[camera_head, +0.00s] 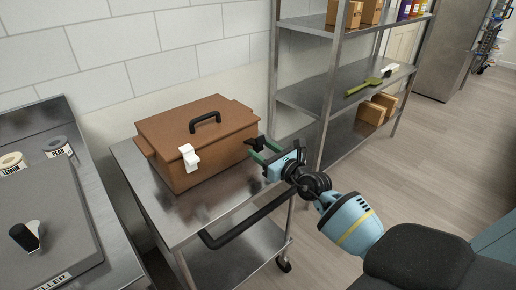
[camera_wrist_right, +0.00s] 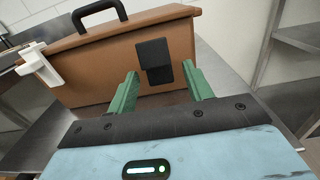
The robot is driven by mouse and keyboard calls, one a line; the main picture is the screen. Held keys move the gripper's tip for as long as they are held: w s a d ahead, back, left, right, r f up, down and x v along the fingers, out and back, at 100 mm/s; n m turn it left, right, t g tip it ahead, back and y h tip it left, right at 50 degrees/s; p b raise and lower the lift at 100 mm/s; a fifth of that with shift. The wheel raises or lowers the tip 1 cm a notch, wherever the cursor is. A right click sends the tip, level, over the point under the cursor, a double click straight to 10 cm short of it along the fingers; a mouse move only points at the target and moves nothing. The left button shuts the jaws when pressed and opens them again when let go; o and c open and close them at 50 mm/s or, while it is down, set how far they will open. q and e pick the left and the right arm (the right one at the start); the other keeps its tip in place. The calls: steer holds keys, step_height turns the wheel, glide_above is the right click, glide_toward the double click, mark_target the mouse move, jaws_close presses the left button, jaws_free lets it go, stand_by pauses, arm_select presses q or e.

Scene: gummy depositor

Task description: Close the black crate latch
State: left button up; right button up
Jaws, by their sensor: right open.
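The brown crate (camera_head: 205,150) stands with its lid on, on a steel cart. Its black latch (camera_wrist_right: 154,60) is on the front wall near the right end; it also shows in the head view (camera_head: 256,143), where part of it seems to stick out. I cannot tell its exact angle. A white latch (camera_head: 189,157) is on the left part of the same wall; it juts out in the wrist view (camera_wrist_right: 40,66). My right gripper (camera_wrist_right: 160,76) is open and empty, its green fingers either side of and just in front of the black latch. My left gripper is out of view.
A steel shelf rack (camera_head: 300,97) stands close on the right. A grey counter machine (camera_head: 45,215) is at the left. The crate lid has a black handle (camera_head: 205,121).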

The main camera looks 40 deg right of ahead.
steer(key=shift+w+a, duration=0.1)
steer(key=shift+w, duration=1.1)
jaws_close()
